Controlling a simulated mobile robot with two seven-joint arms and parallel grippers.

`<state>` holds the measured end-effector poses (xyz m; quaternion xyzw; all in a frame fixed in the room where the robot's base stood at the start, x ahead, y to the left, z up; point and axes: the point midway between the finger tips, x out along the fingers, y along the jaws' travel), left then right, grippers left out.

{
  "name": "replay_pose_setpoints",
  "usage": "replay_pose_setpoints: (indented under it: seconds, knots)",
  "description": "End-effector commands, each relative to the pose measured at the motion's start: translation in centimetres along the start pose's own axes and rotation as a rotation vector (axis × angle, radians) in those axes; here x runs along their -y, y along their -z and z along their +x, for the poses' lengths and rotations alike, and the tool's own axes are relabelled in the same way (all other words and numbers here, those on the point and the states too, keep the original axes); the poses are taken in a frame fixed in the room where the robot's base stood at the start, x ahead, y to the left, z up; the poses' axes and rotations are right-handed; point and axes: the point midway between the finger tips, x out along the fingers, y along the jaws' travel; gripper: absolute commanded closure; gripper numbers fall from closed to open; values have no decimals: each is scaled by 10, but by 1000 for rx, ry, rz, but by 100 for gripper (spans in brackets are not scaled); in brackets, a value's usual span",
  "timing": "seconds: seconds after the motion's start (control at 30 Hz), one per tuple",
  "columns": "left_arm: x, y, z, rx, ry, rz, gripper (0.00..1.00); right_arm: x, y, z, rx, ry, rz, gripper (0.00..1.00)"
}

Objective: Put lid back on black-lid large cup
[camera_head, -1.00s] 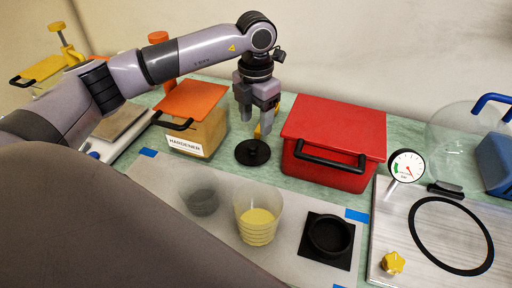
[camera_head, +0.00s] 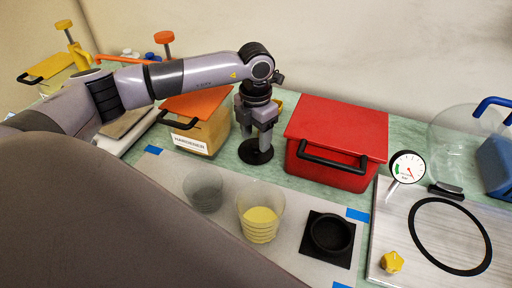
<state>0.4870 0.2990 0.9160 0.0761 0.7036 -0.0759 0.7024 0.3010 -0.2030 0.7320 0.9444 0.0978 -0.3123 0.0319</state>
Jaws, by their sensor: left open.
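A round black lid (camera_head: 250,156) lies flat on the green bench between the hardener box and the red box. My left gripper (camera_head: 262,146) points down right over the lid, its fingers open around the lid's middle; the lid's knob is hidden between them, and I cannot tell whether they touch it. A large clear cup (camera_head: 260,214) with yellowish contents stands open on the grey mat. A smaller dark translucent cup (camera_head: 204,190) stands left of it. My right gripper is not in view.
A red box (camera_head: 337,142) with a black handle stands close right of my gripper. A hardener box (camera_head: 196,120) with an orange lid is on the left. A black square holder (camera_head: 330,238), a metal plate (camera_head: 400,225) and a gauge (camera_head: 407,167) are to the right.

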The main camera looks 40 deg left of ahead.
Motion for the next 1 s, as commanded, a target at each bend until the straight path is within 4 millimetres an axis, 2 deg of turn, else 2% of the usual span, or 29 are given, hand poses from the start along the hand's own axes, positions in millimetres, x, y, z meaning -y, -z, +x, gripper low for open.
replay_pose_setpoints:
  seconds: [0.17,0.5,0.53,0.6,0.7,1.0]
  knots:
    - [0,-1,17,0,1,-1,43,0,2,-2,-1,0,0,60]
    - [0,-1,18,2,0,0,43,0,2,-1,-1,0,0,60]
    - [0,-1,18,2,0,0,49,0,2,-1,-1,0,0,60]
    - [0,-1,18,2,0,0,72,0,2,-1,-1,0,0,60]
    - [0,-1,18,2,0,0,100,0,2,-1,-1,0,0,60]
    - [0,-1,18,2,0,0,100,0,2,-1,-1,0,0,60]
